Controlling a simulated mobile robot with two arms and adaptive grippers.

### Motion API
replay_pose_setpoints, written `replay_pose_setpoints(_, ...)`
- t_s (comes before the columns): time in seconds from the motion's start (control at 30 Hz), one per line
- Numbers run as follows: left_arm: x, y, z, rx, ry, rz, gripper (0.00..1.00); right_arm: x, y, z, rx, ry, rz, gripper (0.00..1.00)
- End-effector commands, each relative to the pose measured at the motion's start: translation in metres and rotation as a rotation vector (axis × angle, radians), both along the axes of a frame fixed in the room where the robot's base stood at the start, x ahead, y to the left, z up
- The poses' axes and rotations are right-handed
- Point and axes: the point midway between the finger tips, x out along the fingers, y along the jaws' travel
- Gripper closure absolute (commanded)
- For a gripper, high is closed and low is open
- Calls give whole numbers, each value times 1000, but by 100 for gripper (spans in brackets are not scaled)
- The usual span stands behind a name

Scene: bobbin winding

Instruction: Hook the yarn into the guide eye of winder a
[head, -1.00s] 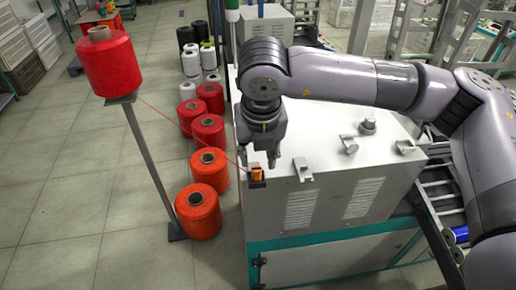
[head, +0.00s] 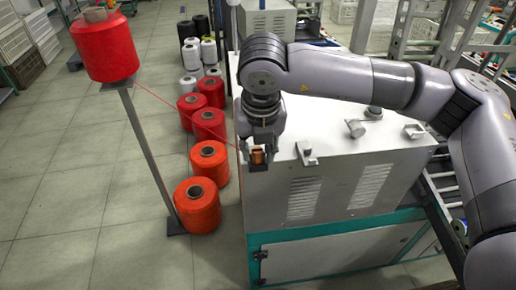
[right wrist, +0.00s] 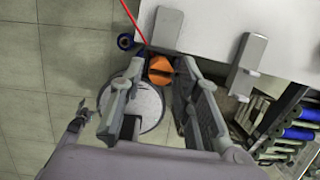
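The winder is a white box cabinet (head: 330,165) with a teal band. My right gripper (head: 258,150) is over the corner, pointing down. The yarn (right wrist: 133,22) enters there from the top. I cannot make out the guide eye.
The cone's post (head: 150,155) stands left of the winder. Several red, white and black cones (head: 198,205) line the floor between them. Grey brackets (head: 306,153) rise from the winder top. A roller rack (right wrist: 285,130) with blue spools is at the right.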

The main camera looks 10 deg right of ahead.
Motion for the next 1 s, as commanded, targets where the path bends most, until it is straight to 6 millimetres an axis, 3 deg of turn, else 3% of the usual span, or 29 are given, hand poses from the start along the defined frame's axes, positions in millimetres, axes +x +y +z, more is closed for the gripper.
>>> replay_pose_setpoints(0.4, 1, 0, 0, 0, -1, 1, 25, 0, 0, 0, 0, 0, 0, 100)
replay_pose_setpoints(0.63, 1, 0, 2, -1, -2, 1, 25, 0, 0, 6, 1, -1, 0, 100)
replay_pose_setpoints(1.0, 3, 0, 12, 0, -5, 2, 25, 0, 0, 44, 1, 0, 0, 100)
